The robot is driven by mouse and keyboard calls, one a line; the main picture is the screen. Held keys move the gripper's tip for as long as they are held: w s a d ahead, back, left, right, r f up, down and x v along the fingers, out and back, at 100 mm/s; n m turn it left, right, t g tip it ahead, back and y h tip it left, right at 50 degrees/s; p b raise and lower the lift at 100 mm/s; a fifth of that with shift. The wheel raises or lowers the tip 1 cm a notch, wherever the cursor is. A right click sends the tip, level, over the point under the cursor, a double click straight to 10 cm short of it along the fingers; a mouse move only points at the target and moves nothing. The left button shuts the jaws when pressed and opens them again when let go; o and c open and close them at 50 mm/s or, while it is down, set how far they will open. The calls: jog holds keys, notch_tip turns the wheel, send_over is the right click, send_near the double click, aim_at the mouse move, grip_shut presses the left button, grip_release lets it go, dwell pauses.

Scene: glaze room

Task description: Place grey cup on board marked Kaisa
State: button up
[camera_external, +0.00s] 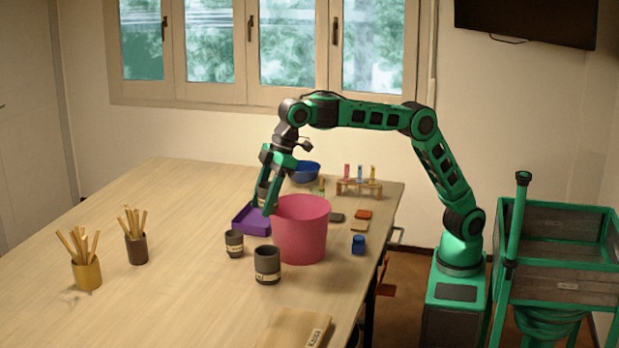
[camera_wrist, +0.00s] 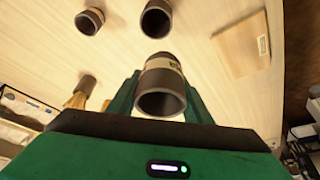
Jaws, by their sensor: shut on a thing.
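My gripper (camera_external: 264,200) is shut on a dark grey cup (camera_external: 262,192) with a pale band, held above the table behind and left of the pink bucket. In the wrist view the held cup (camera_wrist: 162,88) sits between both fingers, its open mouth facing the camera; its band lettering is not readable. The wooden board (camera_external: 285,327) lies at the table's near edge, with a pale label reading Kaisa (camera_external: 315,332). The board also shows at upper right in the wrist view (camera_wrist: 237,46), apart from the held cup.
Two similar dark cups (camera_external: 234,243) (camera_external: 267,264) stand left of and before the pink bucket (camera_external: 301,235). A purple tray (camera_external: 251,221), blue bowl (camera_external: 306,172), tube rack (camera_external: 359,188) and blue jar (camera_external: 358,244) are nearby. Stick-filled pots (camera_external: 88,274) (camera_external: 136,249) stand left. The front-left table is clear.

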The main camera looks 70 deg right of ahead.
jog(key=s+a+r, duration=0.1)
jog(key=s+a, duration=1)
jog(key=s, duration=0.3)
jog(key=s+a+r, duration=0.1)
jog(key=s+a, duration=0.9)
jog(key=s, duration=0.4)
send_over(299, 326)
jog(key=s+d, duration=0.1)
notch_tip(299, 326, down, 19)
jog(key=shift+s+r, duration=0.1)
jog(key=shift+r, duration=0.1)
jog(key=shift+f, duration=1.95)
jog(key=shift+f, duration=0.15)
jog(key=o, duration=1.2)
jog(key=shift+c, duration=0.2)
